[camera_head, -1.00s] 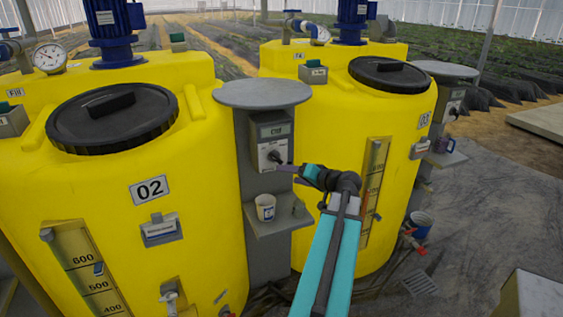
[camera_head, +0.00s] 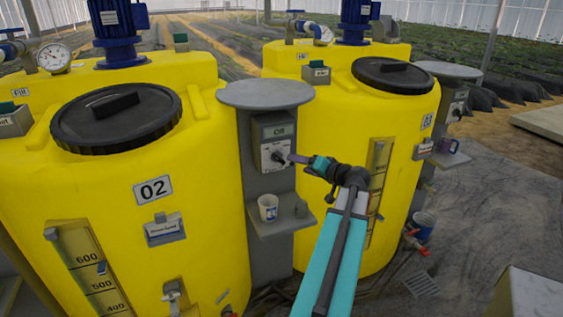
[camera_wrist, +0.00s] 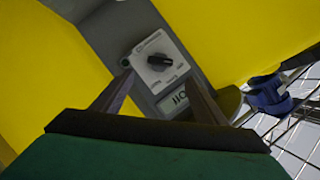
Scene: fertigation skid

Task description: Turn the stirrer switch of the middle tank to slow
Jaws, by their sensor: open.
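The yellow tank marked 02 (camera_head: 120,225) stands at left in the head view. On the grey post to its right is a pale switch panel (camera_head: 265,153) with a black knob (camera_head: 278,156), under a display (camera_head: 279,132) reading "Off". The wrist view shows the knob (camera_wrist: 159,62), the panel (camera_wrist: 150,78) and the display (camera_wrist: 178,101) upside down. My gripper (camera_head: 290,159) is in front of the panel, close to the knob. In the wrist view its fingers (camera_wrist: 161,78) are apart, on either side of the panel, with nothing between them. The head view hides whether they touch.
A shelf (camera_head: 265,228) below the panel holds a white cup (camera_head: 268,208) and a small grey object (camera_head: 301,209). A round grey top (camera_head: 264,93) juts out above the panel. Tank 03 (camera_head: 400,115) stands close on the right, behind my arm.

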